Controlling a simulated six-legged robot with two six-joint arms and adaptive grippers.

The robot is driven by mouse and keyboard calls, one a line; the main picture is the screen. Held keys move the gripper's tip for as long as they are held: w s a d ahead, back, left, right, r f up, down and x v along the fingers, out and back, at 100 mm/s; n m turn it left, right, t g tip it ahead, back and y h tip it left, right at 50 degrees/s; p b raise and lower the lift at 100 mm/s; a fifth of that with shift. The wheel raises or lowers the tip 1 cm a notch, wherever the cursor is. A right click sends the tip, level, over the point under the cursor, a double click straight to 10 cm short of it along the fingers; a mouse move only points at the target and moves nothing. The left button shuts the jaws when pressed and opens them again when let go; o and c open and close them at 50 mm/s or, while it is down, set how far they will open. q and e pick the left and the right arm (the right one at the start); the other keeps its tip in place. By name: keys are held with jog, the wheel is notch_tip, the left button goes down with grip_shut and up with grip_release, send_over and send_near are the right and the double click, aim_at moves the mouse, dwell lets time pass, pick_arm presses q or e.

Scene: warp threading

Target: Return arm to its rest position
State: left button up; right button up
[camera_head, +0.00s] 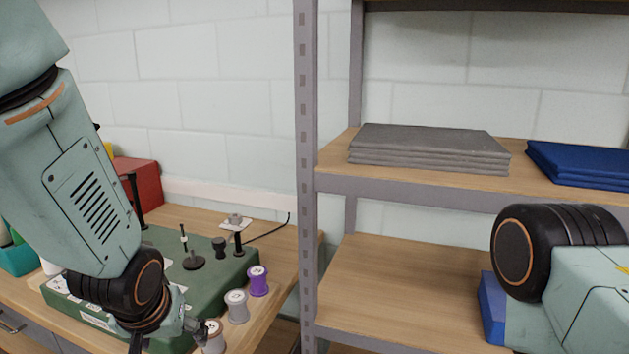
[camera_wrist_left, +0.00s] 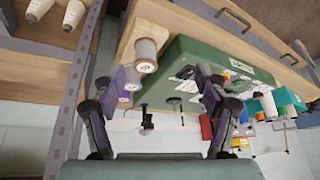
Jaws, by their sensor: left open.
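My left arm comes in from the left and reaches down in front of the green threading board (camera_head: 215,273). My left gripper (camera_head: 168,335) is at the board's front edge, just left of a tan spool (camera_head: 214,340); its tips are partly hidden in the head view. In the left wrist view my left gripper (camera_wrist_left: 165,88) has its two fingers spread with nothing between them. The tan spool (camera_wrist_left: 146,52) and the green board (camera_wrist_left: 195,52) lie beyond the fingers. A grey spool (camera_head: 237,308) and a purple spool (camera_head: 258,281) stand beside the board. My right arm shows at the right; its gripper is out of view.
A metal shelf post (camera_head: 305,150) stands right of the table. The shelf holds grey cloths (camera_head: 430,150) and blue cloths (camera_head: 580,163).

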pick_arm(q)
jog(key=s+f+m+b, duration=0.1)
jog(key=s+f+b, duration=0.3)
jog(key=f, duration=0.8)
jog(key=s+f+m+b, duration=0.1)
jog(key=s+f+b, duration=0.2)
jog(key=s+f, duration=0.65)
jog(key=s+f+g+h+b, duration=0.1)
jog(key=s+f+g+b, duration=0.3)
jog(key=s+f, duration=1)
jog(key=shift+a+f+n+g, duration=0.4)
jog(key=shift+f+g, duration=0.1)
jog(key=shift+f, duration=0.15)
jog(key=shift+s, duration=0.15)
